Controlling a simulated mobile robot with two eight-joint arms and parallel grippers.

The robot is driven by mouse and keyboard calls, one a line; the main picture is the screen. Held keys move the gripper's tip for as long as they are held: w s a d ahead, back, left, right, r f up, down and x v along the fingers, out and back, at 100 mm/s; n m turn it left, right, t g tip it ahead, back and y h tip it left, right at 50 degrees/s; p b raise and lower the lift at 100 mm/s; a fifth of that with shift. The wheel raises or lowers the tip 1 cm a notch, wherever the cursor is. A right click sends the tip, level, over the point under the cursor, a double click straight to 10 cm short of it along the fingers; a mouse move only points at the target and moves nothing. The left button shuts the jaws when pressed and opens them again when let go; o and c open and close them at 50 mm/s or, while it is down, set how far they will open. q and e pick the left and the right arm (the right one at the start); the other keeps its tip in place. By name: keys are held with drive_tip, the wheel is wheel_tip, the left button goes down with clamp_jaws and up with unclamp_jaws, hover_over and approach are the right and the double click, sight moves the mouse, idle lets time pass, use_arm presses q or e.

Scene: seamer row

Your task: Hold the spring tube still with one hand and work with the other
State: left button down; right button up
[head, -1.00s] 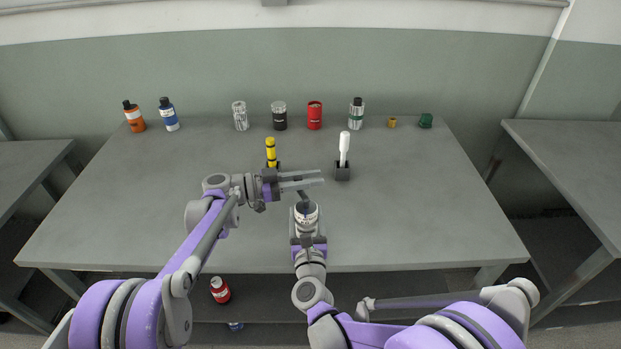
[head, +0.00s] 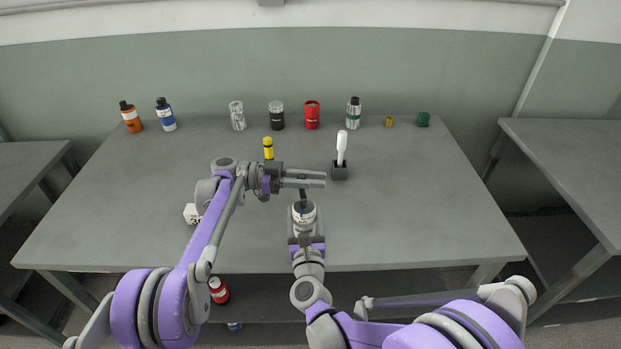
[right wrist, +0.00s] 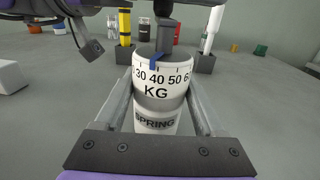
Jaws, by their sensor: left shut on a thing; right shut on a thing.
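The white spring tube (head: 304,218) stands in front of me at the near middle of the table. In the right wrist view the tube (right wrist: 160,88) shows a kilogram scale, the word SPRING and a small blue pointer (right wrist: 156,62) near the 40. My right gripper (head: 305,238) is shut around the tube, a finger on each side. A dark grey upright piece (right wrist: 166,36) rises from the tube's top. My left gripper (head: 312,179) is just above the tube, its fingers closed at this piece's upper end. The fingers partly hide the grip.
A yellow stick (head: 268,146) and a white stick (head: 341,150) in a dark holder (head: 340,171) stand behind. Bottles and cans, including a red can (head: 312,115), line the back. A white block (head: 193,213) lies beside my left arm. The table's right side is clear.

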sight(298, 177)
use_arm(q)
drive_tip(key=shift+s+d+m+g+y, duration=0.2)
drive_tip(key=shift+m+g, duration=0.45)
drive_tip(key=shift+g, duration=0.35)
drive_tip(key=shift+s+d+m+g+y, duration=0.1)
drive_tip(key=shift+d+m+g+y, duration=0.1)
drive_tip(key=shift+m+g, duration=0.65)
drive_tip(key=c, duration=0.7)
unclamp_jaws()
drive_tip(key=v, duration=0.7)
drive_tip(key=shift+w+a, duration=0.1)
drive_tip(key=shift+a, duration=0.15)
